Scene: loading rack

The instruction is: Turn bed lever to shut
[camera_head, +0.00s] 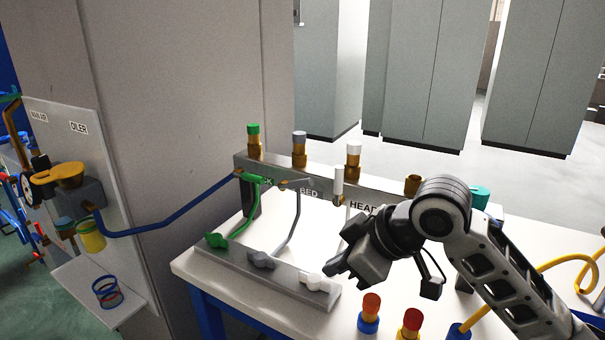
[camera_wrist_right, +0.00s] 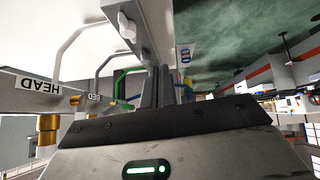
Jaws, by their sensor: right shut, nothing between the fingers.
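My left gripper is out of view.
Grey, green and white hoses run from the bar to a low grey block (camera_head: 278,286) on the white table (camera_head: 205,268). A grey column (camera_head: 190,110) and an oiler panel (camera_head: 118,175) are at the left.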

